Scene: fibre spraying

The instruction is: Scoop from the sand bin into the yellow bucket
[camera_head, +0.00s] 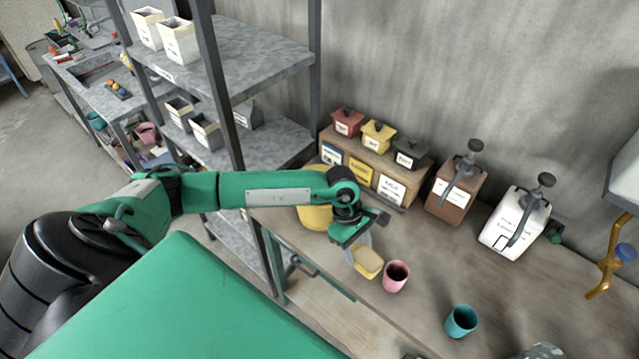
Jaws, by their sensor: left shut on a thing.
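My left gripper (358,247) is over the front part of the workbench, pointing down. It is shut on a small yellow scoop-like container (368,266) with a pale tan top face; whether that is a fill cannot be told. The yellow bucket (315,216) stands on the bench behind my left forearm, which hides much of it. Behind it is a wooden box with labelled fronts (392,187); the print is too small to tell which holds sand. My right gripper is not in view.
A pink cup (396,276) stands close to the right of the held container. A teal cup (461,320) is farther right. A metal shelf (246,150) rises at left.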

